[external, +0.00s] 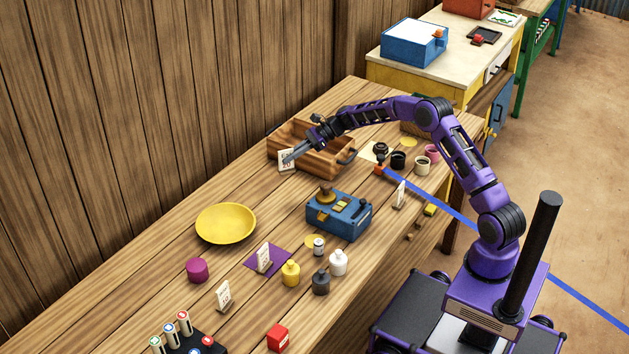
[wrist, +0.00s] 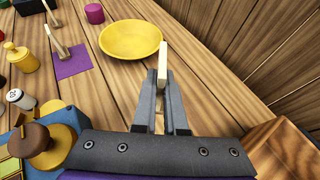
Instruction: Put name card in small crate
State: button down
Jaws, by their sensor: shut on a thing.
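A white name card (external: 286,163) with dark marks is held at the tip of my gripper (external: 292,157). In the wrist view the card (wrist: 163,64) shows edge-on as a pale strip between the fingertips (wrist: 162,85). The small wooden crate (external: 342,171) stands on the table near the wall, with a dark handle on its near right side. In the external view, the card overlaps the crate's left front side; its exact height is unclear. In the wrist view a wooden corner of the crate (wrist: 278,145) shows at lower right.
A yellow bowl (external: 226,223) and a blue box-like device (external: 338,214) stand nearby. Other cards stand on a purple mat (external: 283,255), at the front (external: 223,296) and at the right (external: 399,195). Small pots (external: 398,160) are right of the crate. The plank wall (external: 180,100) runs behind.

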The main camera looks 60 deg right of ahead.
jog(key=w+d+m+t+h, duration=0.35)
jog(key=d+m+h, duration=0.2)
jog(key=d, duration=0.55)
jog(key=w+d+m+t+h, duration=0.2)
jog(key=w+d+m+h, duration=0.35)
jog(key=d, duration=0.55)
jog(key=f+b, duration=0.1)
jog(key=f, duration=0.2)
jog(key=f+b, duration=0.1)
jog(key=f, duration=0.2)
jog(key=f+b, duration=0.1)
jog(key=f, duration=0.2)
jog(key=shift+s+f+b, duration=0.2)
jog(key=shift+s+b, duration=0.1)
jog(key=shift+f, duration=0.2)
jog(key=c, duration=1)
grip_release()
jog(key=shift+r, duration=0.1)
